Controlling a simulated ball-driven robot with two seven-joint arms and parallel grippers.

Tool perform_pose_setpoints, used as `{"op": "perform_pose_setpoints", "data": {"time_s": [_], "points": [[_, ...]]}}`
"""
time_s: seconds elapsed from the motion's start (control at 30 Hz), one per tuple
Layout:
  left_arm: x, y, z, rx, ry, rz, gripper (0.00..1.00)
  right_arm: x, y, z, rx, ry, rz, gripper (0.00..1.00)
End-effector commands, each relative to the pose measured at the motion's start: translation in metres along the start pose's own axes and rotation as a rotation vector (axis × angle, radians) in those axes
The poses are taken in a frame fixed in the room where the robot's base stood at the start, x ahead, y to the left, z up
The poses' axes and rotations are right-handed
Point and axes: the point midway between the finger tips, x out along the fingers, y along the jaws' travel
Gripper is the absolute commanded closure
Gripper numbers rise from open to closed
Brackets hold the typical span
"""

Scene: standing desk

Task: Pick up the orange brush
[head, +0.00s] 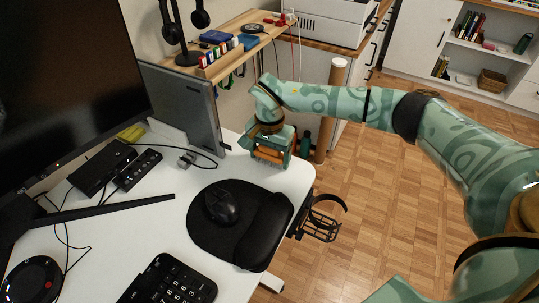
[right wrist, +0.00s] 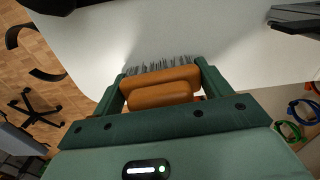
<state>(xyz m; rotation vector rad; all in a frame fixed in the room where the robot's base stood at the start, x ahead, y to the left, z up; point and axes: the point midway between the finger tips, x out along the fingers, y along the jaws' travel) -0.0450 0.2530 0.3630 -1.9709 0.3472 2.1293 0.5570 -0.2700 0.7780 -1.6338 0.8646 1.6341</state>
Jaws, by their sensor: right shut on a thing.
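The orange brush (right wrist: 160,85) with grey bristles sits between the two fingers of my right gripper (right wrist: 160,80) in the right wrist view. The gripper is shut on it, and the bristles point toward the white desk (right wrist: 95,45). In the head view my right gripper (head: 272,155) is over the far right corner of the desk (head: 180,210). A bit of the orange brush (head: 268,155) shows there, mostly covered by the gripper. I cannot tell whether the bristles touch the desk. My left gripper is not in view.
A grey laptop (head: 190,105) stands upright beside my right gripper. A black mouse (head: 222,205) lies on a mouse pad (head: 262,235) nearer. A wooden shelf (head: 235,55) with headphones is behind. A cup holder (head: 322,218) hangs off the desk's right edge.

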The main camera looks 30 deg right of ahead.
Motion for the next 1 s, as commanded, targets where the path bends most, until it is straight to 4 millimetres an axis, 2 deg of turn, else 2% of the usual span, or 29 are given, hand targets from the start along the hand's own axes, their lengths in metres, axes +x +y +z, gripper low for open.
{"op": "perform_pose_setpoints", "data": {"time_s": [0.23,0.37,0.43,0.7,0.8,1.0], "points": [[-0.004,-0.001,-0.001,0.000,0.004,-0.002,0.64,-0.007,0.000,0.000,0.000,0.002,-0.002,0.45],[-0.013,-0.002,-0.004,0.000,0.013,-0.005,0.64,-0.026,0.000,-0.001,0.000,0.004,-0.004,0.45],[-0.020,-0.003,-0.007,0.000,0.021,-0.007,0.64,-0.042,0.000,-0.001,0.000,0.005,-0.006,0.45],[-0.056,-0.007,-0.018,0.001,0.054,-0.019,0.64,-0.106,0.060,-0.006,0.002,0.005,-0.004,0.45],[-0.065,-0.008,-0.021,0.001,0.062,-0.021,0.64,-0.114,0.089,-0.008,0.003,0.003,0.000,0.45],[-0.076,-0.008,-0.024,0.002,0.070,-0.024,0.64,-0.127,0.126,-0.010,0.001,0.001,0.000,0.45]]}}
